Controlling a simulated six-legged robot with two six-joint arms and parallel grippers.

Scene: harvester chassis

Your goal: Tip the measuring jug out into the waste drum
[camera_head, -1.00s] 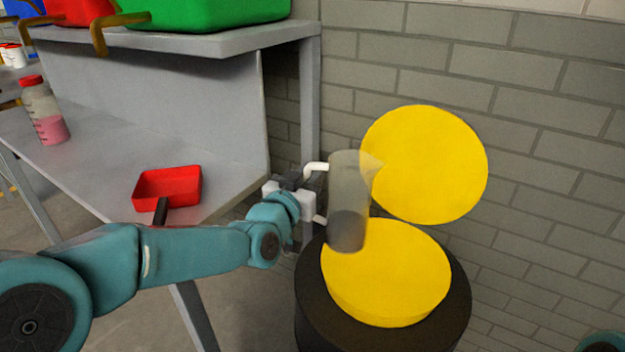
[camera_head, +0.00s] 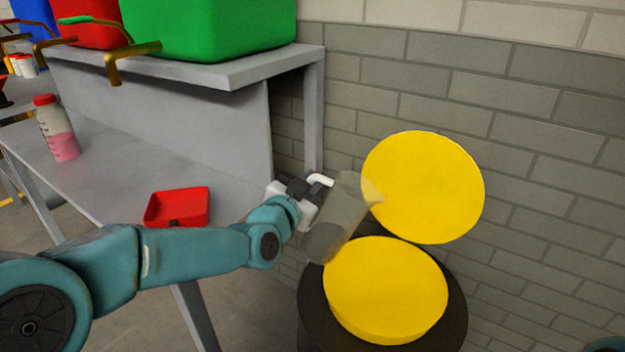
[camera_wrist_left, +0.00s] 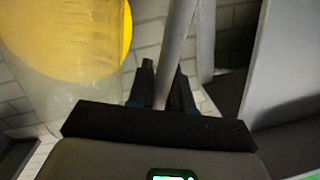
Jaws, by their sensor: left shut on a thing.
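The translucent grey measuring jug (camera_head: 345,208) is tilted to the right, its spout at the upper right and its darker contents low inside. My left gripper (camera_head: 308,198) is shut on its handle and holds it above the left side of the waste drum (camera_head: 312,318). In the left wrist view the handle (camera_wrist_left: 177,50) stands between the fingers (camera_wrist_left: 163,88), and the jug's clear wall (camera_wrist_left: 50,105) is at the left. The drum is dark with a round yellow top (camera_head: 385,290); a yellow disc-shaped lid (camera_head: 425,187) stands raised behind it. My right gripper is out of view.
A grey bench (camera_head: 110,165) at the left holds a red-capped bottle with pink liquid (camera_head: 60,135) and a red tray (camera_head: 178,206). Green (camera_head: 210,28) and red bins sit on the shelf above. A brick wall (camera_head: 545,190) stands behind the drum.

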